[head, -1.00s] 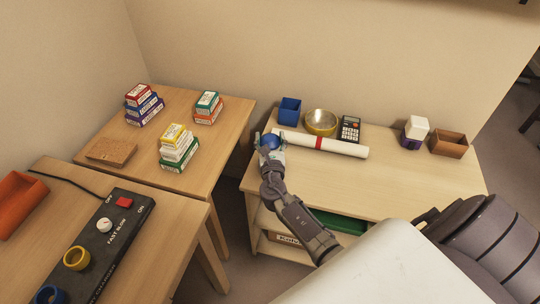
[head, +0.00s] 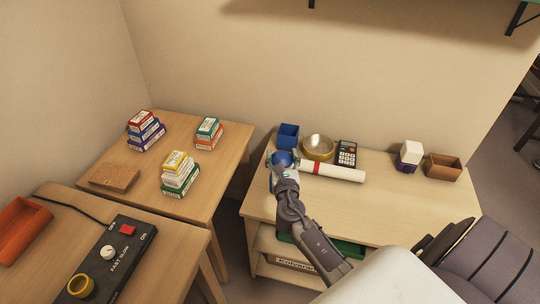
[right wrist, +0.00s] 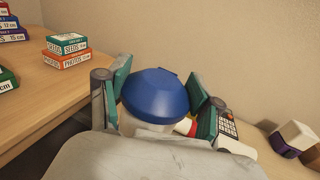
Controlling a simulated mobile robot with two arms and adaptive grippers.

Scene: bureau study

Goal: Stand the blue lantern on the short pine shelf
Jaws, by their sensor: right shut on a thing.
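The blue lantern has a domed blue top and a pale lower part, mostly hidden in the head view (head: 282,157). It shows more clearly in the right wrist view (right wrist: 158,92). My right gripper (head: 283,163) is shut on it, with a green-padded finger on either side in the right wrist view (right wrist: 158,88). It appears over the left end of the light wood unit (head: 400,207), near the white roll's end. I cannot tell the lantern's height above the top. I cannot tell which surface is the short pine shelf. My left gripper is out of view.
A blue box (head: 288,136), yellow bowl (head: 318,147), calculator (head: 346,153) and white roll (head: 335,172) crowd the unit's back left. A white-and-purple thing (head: 411,152) and brown box (head: 443,167) stand right. The front is clear.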

